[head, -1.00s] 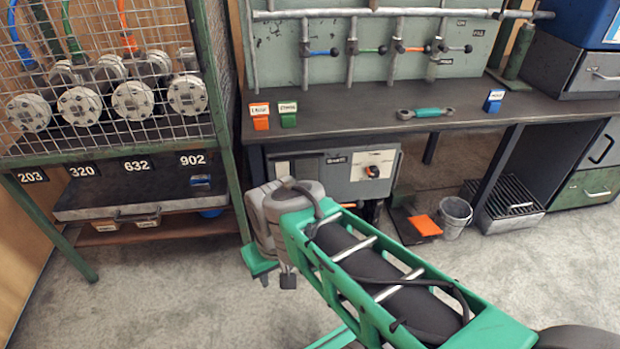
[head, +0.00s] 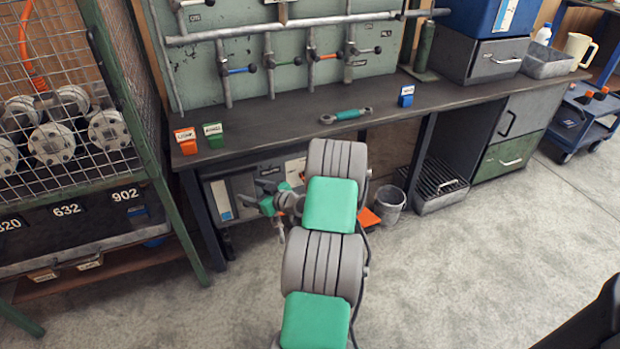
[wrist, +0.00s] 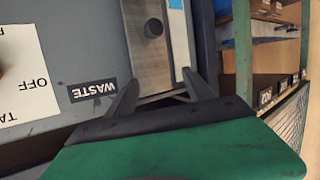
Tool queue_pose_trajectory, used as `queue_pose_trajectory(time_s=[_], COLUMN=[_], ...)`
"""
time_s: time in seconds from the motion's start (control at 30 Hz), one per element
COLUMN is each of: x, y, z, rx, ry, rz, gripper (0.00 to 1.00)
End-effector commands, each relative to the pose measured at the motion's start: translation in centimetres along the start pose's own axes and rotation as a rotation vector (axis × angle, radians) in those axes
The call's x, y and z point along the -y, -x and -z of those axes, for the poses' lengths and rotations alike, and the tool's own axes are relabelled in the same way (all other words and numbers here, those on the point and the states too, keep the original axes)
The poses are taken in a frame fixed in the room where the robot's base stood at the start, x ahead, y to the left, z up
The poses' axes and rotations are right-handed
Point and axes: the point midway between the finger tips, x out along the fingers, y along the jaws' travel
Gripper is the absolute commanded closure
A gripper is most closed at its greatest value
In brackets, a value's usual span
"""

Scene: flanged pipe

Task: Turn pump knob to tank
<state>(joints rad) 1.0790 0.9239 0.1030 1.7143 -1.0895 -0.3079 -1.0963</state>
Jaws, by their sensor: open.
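The pump panel (head: 240,188) is a grey box under the bench, partly hidden by my arm in the head view. In the wrist view its white dial plate (wrist: 25,80) reads "OFF" and part of "TA", cut off and turned around. In the head view my gripper (head: 270,205) is close to the panel's front.
A "WASTE" label (wrist: 92,91) and a metal strip with a dark round fitting (wrist: 153,28) are on the panel. A green-framed rack (head: 150,150) stands left. A grey bucket (head: 389,206) stands right of my arm. Open floor (head: 450,270) lies in front.

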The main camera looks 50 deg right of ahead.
Motion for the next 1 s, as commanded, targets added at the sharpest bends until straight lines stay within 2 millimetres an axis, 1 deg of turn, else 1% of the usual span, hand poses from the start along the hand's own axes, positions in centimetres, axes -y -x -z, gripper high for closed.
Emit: queue_pose_trajectory(time_s=[0.03, 0.07, 0.1, 0.13, 0.2, 0.3, 0.33, 0.4, 0.47, 0.7, 0.8, 1.0], x=[-3.7, -5.7, -8.1, -9.7, -12.4, -14.3, -14.6, -15.1, -15.5, -17.8, -18.5, -19.0], y=[2.0, 3.2, 5.1, 6.5, 9.4, 12.1, 12.4, 12.4, 11.8, 7.9, 6.9, 6.4], z=[-2.2, -3.4, -4.8, -6.0, -8.2, -10.2, -10.4, -10.8, -10.7, -9.8, -9.5, -9.2], rx=[-0.056, -0.091, -0.133, -0.159, -0.201, -0.230, -0.234, -0.239, -0.238, -0.238, -0.237, -0.236], ry=[-0.023, -0.028, -0.033, -0.038, -0.044, -0.050, -0.049, -0.048, -0.047, -0.046, -0.047, -0.050], rz=[-0.100, -0.162, -0.246, -0.307, -0.425, -0.529, -0.544, -0.560, -0.559, -0.556, -0.558, -0.559], gripper=[0.38, 0.38, 0.38, 0.38, 0.38, 0.38, 0.38, 0.38, 0.38, 0.38, 0.38, 0.38])
